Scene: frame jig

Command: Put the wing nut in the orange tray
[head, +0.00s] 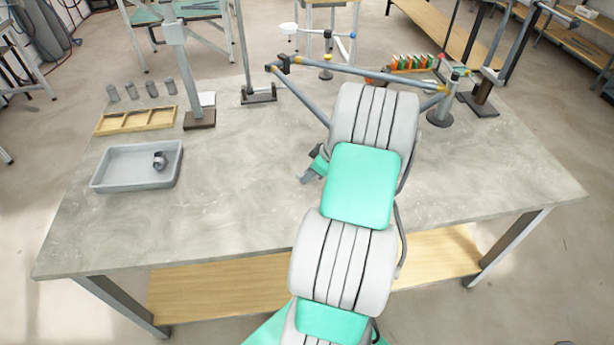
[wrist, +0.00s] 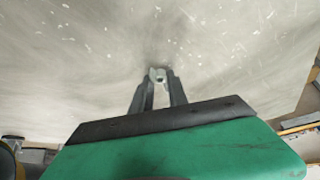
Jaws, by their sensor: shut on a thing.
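My gripper (wrist: 159,78) is shut on a small pale metal piece, the wing nut (wrist: 158,74), held between the fingertips. Its wings are too small to make out. In the head view my gripper (head: 308,174) is over the middle of the table, left of my arm, and the nut cannot be made out there. No orange tray shows clearly.
A grey tray (head: 112,181) holding a dark round part (head: 160,160) lies at the table's left. Behind it are a wooden divided tray (head: 136,129) and several grey cylinders. A bicycle-like frame (head: 365,72) on stands spans the back. The left-centre and right of the table (head: 500,170) are clear.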

